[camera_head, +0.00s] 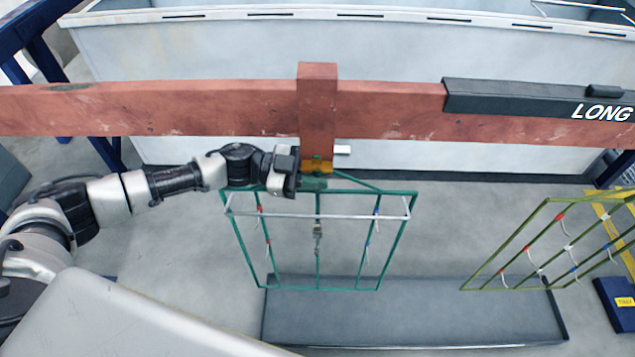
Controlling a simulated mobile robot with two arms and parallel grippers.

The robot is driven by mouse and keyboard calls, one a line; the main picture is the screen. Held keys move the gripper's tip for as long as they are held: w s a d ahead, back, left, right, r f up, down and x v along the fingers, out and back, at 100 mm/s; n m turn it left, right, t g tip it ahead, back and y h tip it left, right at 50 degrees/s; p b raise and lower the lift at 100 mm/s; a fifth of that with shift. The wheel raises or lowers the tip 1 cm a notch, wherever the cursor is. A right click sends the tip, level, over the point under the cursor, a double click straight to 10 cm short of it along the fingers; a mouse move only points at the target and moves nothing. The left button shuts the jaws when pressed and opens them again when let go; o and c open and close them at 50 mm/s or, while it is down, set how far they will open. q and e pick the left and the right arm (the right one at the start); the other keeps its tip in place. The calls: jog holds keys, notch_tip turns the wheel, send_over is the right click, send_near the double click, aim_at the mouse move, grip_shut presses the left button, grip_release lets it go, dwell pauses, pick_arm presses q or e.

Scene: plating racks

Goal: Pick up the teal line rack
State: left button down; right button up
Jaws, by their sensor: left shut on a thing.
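The teal line rack (400,240) is a green-teal wire frame with red and blue hooks and a pale bar across it. It hangs upright below the red-brown beam (220,108), at the beam's middle block. My left gripper (305,183) is at the rack's top, shut on it just below the block. The wrist hides part of the rack's top, so I cannot tell whether the rack still rests on the beam. My right gripper is not in view.
An olive rack (497,243) hangs at the right. A dark grey platform (420,312) lies below both racks. A long pale tank (400,50) stands behind the beam. A black "LONG" label (540,100) is on the beam. A blue box (617,305) is at the lower right.

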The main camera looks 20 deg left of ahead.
pick_arm(q)
notch_tip(320, 180, up, 2)
jog(key=shift+r, duration=0.25)
jog(key=s+d, duration=0.2)
jog(key=s, duration=0.6)
jog(key=s+d, duration=0.3)
jog(key=s, duration=0.6)
jog(key=shift+s+r, duration=0.15)
jog(key=shift+s, duration=0.05)
jog(key=shift+w, duration=0.15)
